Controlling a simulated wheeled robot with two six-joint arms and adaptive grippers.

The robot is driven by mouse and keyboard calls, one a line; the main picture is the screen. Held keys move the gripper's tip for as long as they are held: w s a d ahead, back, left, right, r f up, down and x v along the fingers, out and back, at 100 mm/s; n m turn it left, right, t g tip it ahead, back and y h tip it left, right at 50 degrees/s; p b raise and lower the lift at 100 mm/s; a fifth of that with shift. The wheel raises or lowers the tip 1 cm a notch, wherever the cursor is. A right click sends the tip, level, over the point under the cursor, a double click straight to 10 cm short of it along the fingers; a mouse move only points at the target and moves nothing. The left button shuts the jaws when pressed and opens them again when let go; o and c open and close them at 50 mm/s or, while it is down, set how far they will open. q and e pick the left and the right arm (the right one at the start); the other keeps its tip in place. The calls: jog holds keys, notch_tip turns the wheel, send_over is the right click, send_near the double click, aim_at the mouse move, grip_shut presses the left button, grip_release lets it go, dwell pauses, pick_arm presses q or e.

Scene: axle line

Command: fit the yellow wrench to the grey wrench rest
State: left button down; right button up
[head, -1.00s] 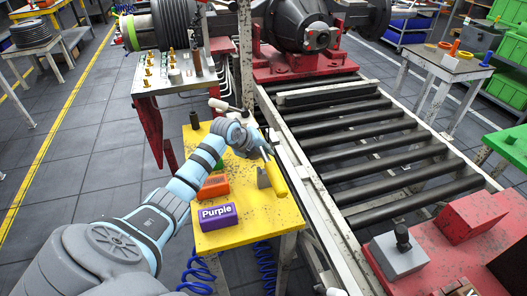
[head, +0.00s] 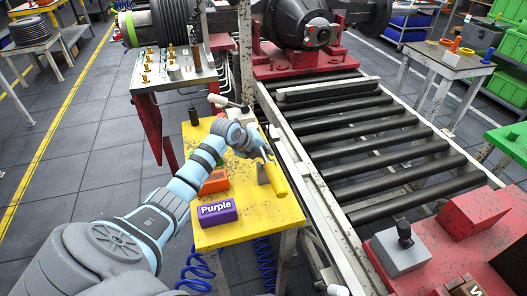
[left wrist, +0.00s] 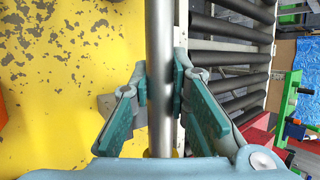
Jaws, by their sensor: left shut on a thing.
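The yellow wrench (head: 276,179) shows in the head view as a thick yellow handle above the right edge of the yellow table. In the left wrist view its grey metal shaft (left wrist: 160,35) runs up between my fingers. My left gripper (left wrist: 160,88) is shut on this shaft. In the head view the gripper (head: 262,150) is over the right side of the table. A grey block, seemingly the wrench rest (head: 263,174), stands just left of the handle and is partly hidden. A grey piece also shows beside the left finger (left wrist: 107,103). Contact between wrench and rest cannot be told.
The yellow table (head: 245,236) carries a purple box (head: 216,212) labelled Purple and an orange box (head: 214,182). A roller conveyor (head: 375,150) runs along the right. A red bench (head: 440,265) stands at the front right. The table's front right corner is bare.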

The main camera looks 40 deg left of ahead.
pick_arm(q)
jog(key=shift+f+b, duration=0.7)
jog(key=shift+f, duration=0.2)
jog(key=c, duration=1.5)
grip_release()
jog(key=shift+o, duration=0.2)
jog(key=shift+r, duration=0.1)
jog(key=shift+s, duration=0.1)
jog(key=v, duration=1.2)
